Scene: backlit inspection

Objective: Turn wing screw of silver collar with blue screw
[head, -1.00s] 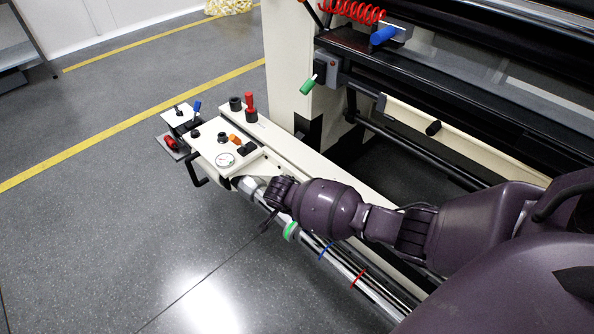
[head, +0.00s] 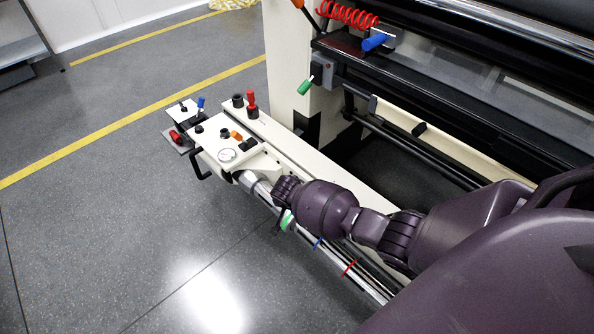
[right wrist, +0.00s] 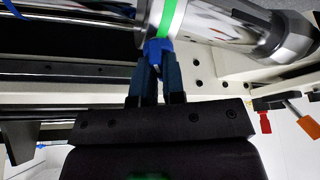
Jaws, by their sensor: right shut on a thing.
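A bright silver shaft (head: 330,257) runs along the machine's front, with a green band (head: 287,221) around it. In the right wrist view the silver collar (right wrist: 195,22) with the green band (right wrist: 172,16) crosses the top. A blue screw (right wrist: 157,47) sticks out from it beside the green band. My right gripper (right wrist: 157,62) is shut on the blue screw, its two dark fingers on either side. In the head view my right wrist covers most of this gripper (head: 278,222) and hides the blue screw. My left gripper is not in view.
A blue ring (head: 318,244) and a red ring (head: 350,267) sit farther along the shaft. Cream machine walls lie behind my arm. The floor in front is clear.

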